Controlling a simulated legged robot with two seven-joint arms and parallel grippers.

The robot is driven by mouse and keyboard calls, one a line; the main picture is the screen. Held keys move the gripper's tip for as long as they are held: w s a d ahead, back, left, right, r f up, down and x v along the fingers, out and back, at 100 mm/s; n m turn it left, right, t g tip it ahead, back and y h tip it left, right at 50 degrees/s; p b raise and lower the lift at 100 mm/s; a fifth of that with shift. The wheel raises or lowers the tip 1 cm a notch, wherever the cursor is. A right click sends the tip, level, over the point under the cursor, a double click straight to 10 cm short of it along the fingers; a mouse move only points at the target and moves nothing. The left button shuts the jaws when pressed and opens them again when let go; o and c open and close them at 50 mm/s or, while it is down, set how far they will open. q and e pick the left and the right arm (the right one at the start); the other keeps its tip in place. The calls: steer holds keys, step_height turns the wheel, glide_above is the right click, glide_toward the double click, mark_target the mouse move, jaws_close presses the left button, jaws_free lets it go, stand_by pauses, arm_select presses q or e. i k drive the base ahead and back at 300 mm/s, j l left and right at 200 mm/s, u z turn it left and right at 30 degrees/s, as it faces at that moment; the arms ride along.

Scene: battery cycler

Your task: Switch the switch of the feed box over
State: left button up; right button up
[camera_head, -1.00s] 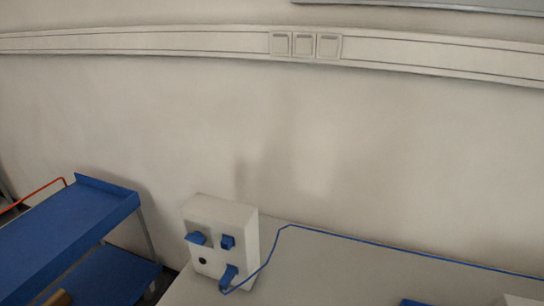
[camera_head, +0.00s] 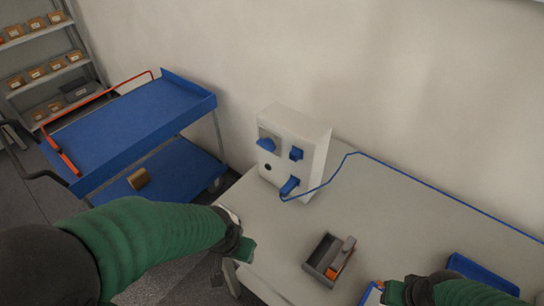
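The feed box is a white upright box (camera_head: 318,140) at the back left of the table, close to the wall. Its front has a blue flap-like part (camera_head: 266,144) at upper left, a small blue switch-like part (camera_head: 296,154) at upper right and a dark round spot (camera_head: 267,167). A blue plug (camera_head: 289,186) sits low on the front. Which way the switch is set is too small to tell. My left gripper (camera_head: 240,246) is by the table's left edge, in front of and apart from the box. My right gripper (camera_head: 388,292) is at the bottom right, far from it. Their fingers are unclear.
A blue cable (camera_head: 400,173) runs from the plug along the back of the pale table (camera_head: 385,205). A grey open box (camera_head: 318,258) with an orange part stands mid-table. A blue tray (camera_head: 470,267) is at right. A blue cart (camera_head: 140,120) and shelves (camera_head: 45,60) are left.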

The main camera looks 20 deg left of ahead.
mark_target(267, 144)
steer(key=k+j, duration=0.1)
steer(key=j, duration=0.25)
steer(key=k+j, duration=0.1)
steer(key=j, duration=0.25)
steer(key=k+j, duration=0.1)
steer(key=j, duration=0.2)
steer(key=k+j, duration=0.1)
steer(key=j, duration=0.25)
steer(key=z, duration=0.05)
